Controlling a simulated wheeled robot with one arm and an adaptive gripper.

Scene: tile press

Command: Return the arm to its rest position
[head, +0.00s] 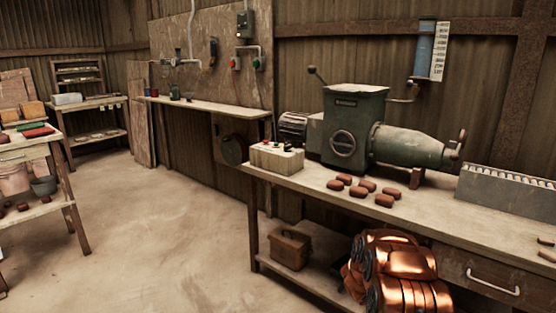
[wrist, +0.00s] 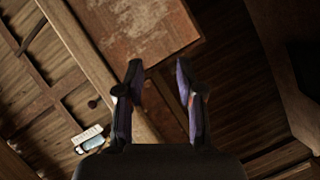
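My gripper (wrist: 160,85) shows in the wrist view. Its two dark fingers stand apart with nothing between them, so it is open and empty. Behind the fingers are wooden boards and beams, with no object close to the fingertips.
A workbench (head: 305,183) at right carries a green machine (head: 355,125), a control box (head: 276,158), several brown blocks (head: 362,190) and a grey slotted box (head: 505,190). A shelf table (head: 40,212) stands at left. The floor (head: 165,215) between them is clear.

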